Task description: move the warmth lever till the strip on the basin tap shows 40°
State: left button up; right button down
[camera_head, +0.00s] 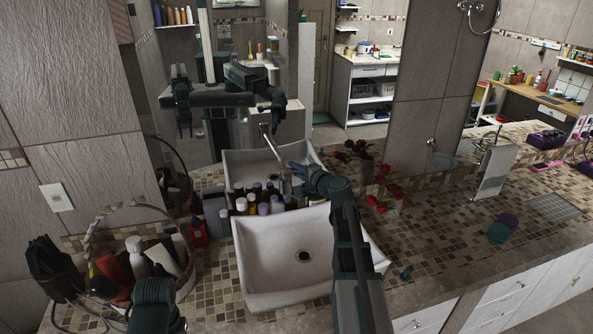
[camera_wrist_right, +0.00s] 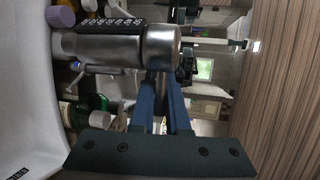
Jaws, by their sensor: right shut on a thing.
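The basin tap (camera_wrist_right: 110,47) is a chrome cylinder lying across the upper part of the right wrist view, with a rounded end cap. A dark strip (camera_wrist_right: 112,26) with small pale marks runs along it; I cannot read the figures. My right gripper (camera_wrist_right: 163,80) reaches the cap end with its two blue fingers shut on the warmth lever, which is mostly hidden between them. In the head view the right gripper (camera_head: 295,170) is at the tap (camera_head: 284,184) behind the white basin (camera_head: 305,285). My left gripper is not in view; only part of its arm shows.
Several small bottles (camera_head: 262,205) stand behind the basin. A basket (camera_head: 187,275) of toiletries is at the left. Red flowers (camera_head: 383,190) stand right of the tap, before the mirror. The tiled counter is fairly clear at the right, with a teal item (camera_head: 498,233).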

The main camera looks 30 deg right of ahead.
jog(key=shift+w+a+n+y, duration=0.1)
jog(key=shift+w+n+y, duration=0.05)
jog(key=shift+n+y, duration=0.4)
jog(key=c, duration=0.9)
grip_release()
jog(key=p+v, duration=0.2)
jog(key=v, duration=1.1)
jog(key=shift+s+r, duration=0.25)
jog(key=shift+s, duration=0.1)
